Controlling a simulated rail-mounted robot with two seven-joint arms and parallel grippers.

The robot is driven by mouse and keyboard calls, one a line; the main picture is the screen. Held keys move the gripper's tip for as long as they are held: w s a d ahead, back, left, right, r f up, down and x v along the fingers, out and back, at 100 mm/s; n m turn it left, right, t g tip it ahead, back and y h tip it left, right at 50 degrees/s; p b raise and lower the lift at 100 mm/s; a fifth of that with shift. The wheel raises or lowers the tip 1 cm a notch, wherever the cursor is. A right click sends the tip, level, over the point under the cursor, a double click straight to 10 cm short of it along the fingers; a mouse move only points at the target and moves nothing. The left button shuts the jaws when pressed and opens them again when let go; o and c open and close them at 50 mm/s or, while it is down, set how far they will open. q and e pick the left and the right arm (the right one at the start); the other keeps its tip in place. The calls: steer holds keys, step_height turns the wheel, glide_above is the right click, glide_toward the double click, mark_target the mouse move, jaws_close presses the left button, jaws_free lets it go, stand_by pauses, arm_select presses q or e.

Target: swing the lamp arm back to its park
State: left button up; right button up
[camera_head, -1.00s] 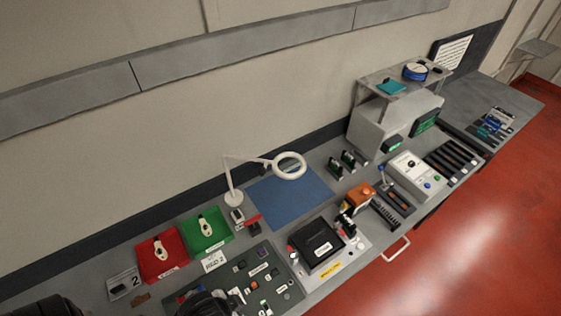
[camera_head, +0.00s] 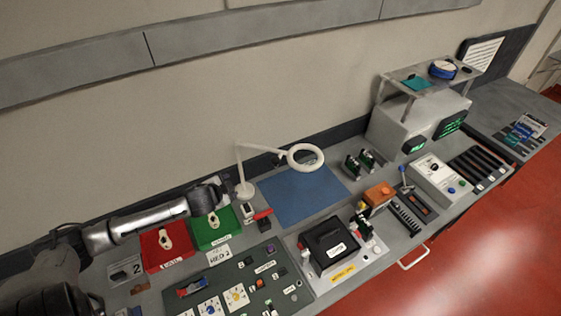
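The white lamp has a round base (camera_head: 245,190) behind the green bin, an upright post, and a thin lamp arm (camera_head: 262,149) reaching right. Its ring head (camera_head: 305,157) hangs over the back of the blue mat (camera_head: 298,198). My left arm comes in from the left, and its dark gripper (camera_head: 217,190) is over the back of the green bin, a little left of the lamp base. It looks apart from the lamp. The fingers are too small and dark to tell open from shut. My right gripper is not in view.
A red bin (camera_head: 154,252) and a green bin (camera_head: 212,236) stand below my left arm. A small red-handled item (camera_head: 262,215) lies near the lamp base. A black box (camera_head: 333,246) sits in front of the mat. The wall runs close behind the lamp.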

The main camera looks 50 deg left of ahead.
arm_select(q)
steer(key=w+a+r+t+h, duration=0.1)
steer(key=w+r+t+h, duration=0.1)
steer(key=w+t+h, duration=0.15)
steer(key=n+t+h, duration=0.1)
steer(key=t+h, duration=0.4)
steer(key=h, duration=0.1)
glide_toward(272, 162)
steer(key=shift+n+g, duration=0.25)
steer(key=shift+n, duration=0.05)
steer(key=p+x, duration=0.2)
steer(key=x, duration=0.9)
steer(key=shift+w+a+r, duration=0.1)
steer(key=shift+w, duration=1)
steer(key=c, duration=0.6)
jaws_close()
